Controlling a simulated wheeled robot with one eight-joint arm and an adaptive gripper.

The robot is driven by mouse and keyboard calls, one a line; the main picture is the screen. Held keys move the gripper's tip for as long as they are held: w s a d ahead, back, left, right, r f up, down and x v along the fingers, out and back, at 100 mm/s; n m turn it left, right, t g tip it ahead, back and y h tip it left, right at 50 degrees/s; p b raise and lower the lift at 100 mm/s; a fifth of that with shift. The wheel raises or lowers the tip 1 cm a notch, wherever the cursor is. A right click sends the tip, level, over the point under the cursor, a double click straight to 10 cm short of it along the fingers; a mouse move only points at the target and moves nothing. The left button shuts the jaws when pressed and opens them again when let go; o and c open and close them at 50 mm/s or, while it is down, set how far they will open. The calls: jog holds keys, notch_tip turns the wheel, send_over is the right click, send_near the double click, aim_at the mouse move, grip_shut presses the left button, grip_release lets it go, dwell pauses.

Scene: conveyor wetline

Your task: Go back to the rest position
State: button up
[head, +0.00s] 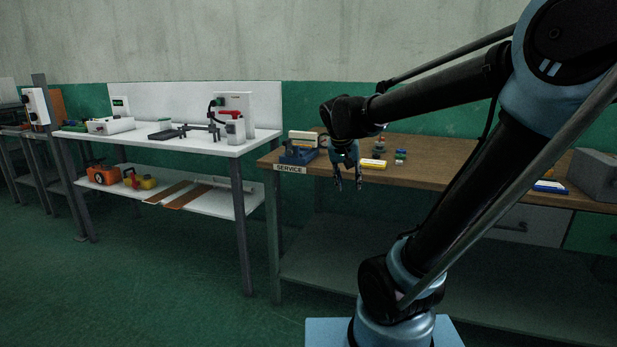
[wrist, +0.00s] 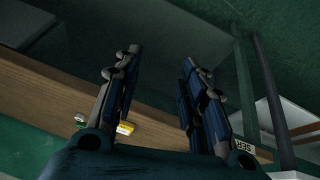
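My gripper (head: 348,180) hangs pointing down at the front edge of the wooden service bench (head: 455,165), near its left end. In the wrist view my gripper (wrist: 158,85) has its two fingers well apart, with nothing between them. My arm reaches from the right side of the head view across in front of the bench. The bench's wooden edge (wrist: 45,95) also shows in the wrist view behind the fingers.
A blue vise-like device (head: 298,152) stands left of my gripper. A yellow block (head: 373,163) and small coloured parts (head: 400,155) lie behind it. A grey box (head: 594,174) stands far right. A white table (head: 185,141) with equipment is left. The green floor (head: 150,280) in front is clear.

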jog(key=s+d+f+n+g+y, duration=0.1)
jog(key=s+d+f, duration=0.2)
jog(key=s+f, duration=0.4)
jog(key=s+d+f+n+g+y, duration=0.1)
jog(key=s+d+f, duration=0.2)
jog(key=s+f, duration=0.4)
jog(key=s, duration=0.5)
jog(key=shift+s+d, duration=0.2)
jog(key=shift+s, duration=0.1)
jog(key=shift+w+f, duration=0.15)
jog(key=shift+w, duration=0.35)
